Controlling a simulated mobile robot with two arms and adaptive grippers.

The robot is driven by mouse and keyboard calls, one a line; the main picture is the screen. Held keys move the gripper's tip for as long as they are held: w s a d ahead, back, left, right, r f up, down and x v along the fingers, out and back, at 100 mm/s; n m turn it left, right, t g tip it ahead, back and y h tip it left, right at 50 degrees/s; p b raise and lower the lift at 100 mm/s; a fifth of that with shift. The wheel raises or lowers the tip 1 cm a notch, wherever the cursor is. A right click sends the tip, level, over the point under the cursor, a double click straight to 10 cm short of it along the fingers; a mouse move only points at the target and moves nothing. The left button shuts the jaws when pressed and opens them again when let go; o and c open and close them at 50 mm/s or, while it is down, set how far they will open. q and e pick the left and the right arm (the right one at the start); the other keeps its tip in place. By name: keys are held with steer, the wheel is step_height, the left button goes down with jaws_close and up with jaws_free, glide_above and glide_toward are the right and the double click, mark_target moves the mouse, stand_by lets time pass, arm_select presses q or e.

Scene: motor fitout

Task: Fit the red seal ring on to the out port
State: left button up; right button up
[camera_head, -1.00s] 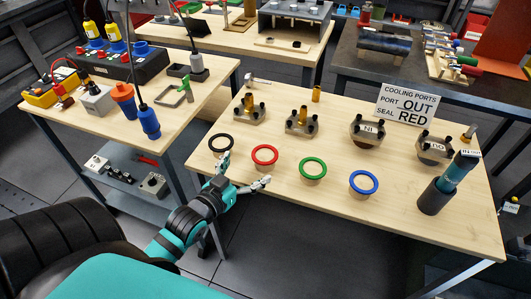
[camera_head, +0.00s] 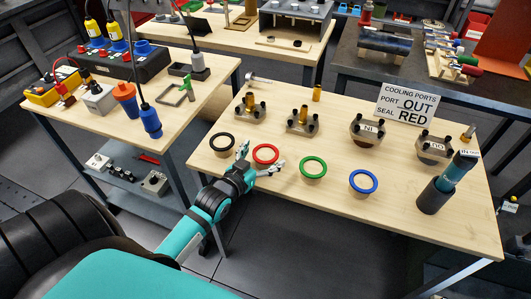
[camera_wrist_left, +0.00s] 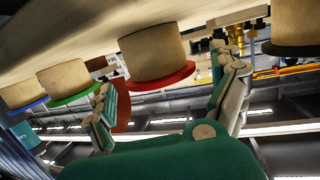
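The red seal ring (camera_head: 265,154) rests on a pale round stand on the bench, between the black and green rings. My left gripper (camera_head: 262,162) is open at its near side, one finger on each side of the stand. In the left wrist view, the red ring (camera_wrist_left: 163,78) appears between the spread fingers (camera_wrist_left: 170,90), with no clear contact. The out port (camera_head: 435,146) is a dark round fitting on a bolted block at the right, its label readable only in part. My right gripper is out of view.
The black (camera_head: 222,142), green (camera_head: 313,167) and blue (camera_head: 363,181) rings sit on similar stands. The IN port (camera_head: 369,128) is left of the out port. A sign (camera_head: 406,104) reads port OUT, seal RED. A dark and teal cylinder (camera_head: 452,180) stands at right.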

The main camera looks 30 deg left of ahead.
arm_select(q)
steer(key=c, duration=0.8)
steer(key=shift+r, duration=0.1)
